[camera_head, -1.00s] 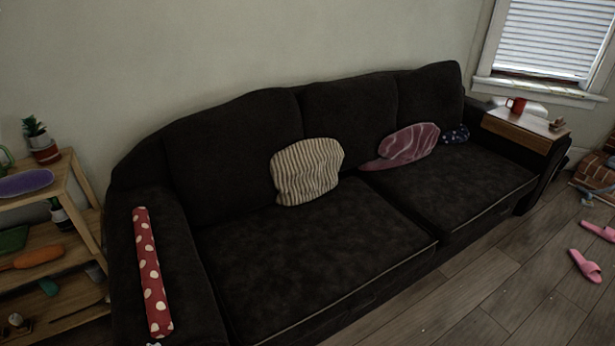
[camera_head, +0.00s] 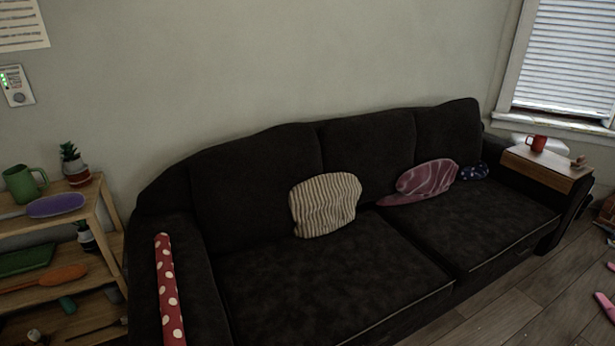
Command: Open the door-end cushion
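A dark sofa (camera_head: 330,290) stands along the wall. A striped beige cushion (camera_head: 325,205) leans against its backrest near the middle. A pink patterned cushion (camera_head: 424,181) lies to the right of it, with a small dark blue spotted cushion (camera_head: 473,171) beside that. No door shows, so I cannot tell which cushion is at the door end. A red roll with white dots (camera_head: 168,290) lies on the sofa's left arm. Neither of my grippers is in view.
A wooden shelf (camera_head: 108,222) at the left holds a green mug (camera_head: 22,184), a potted plant (camera_head: 75,166) and several tools. A wooden tray (camera_head: 548,171) with a red mug (camera_head: 537,143) covers the right arm. Open floor (camera_head: 520,300) lies in front at right.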

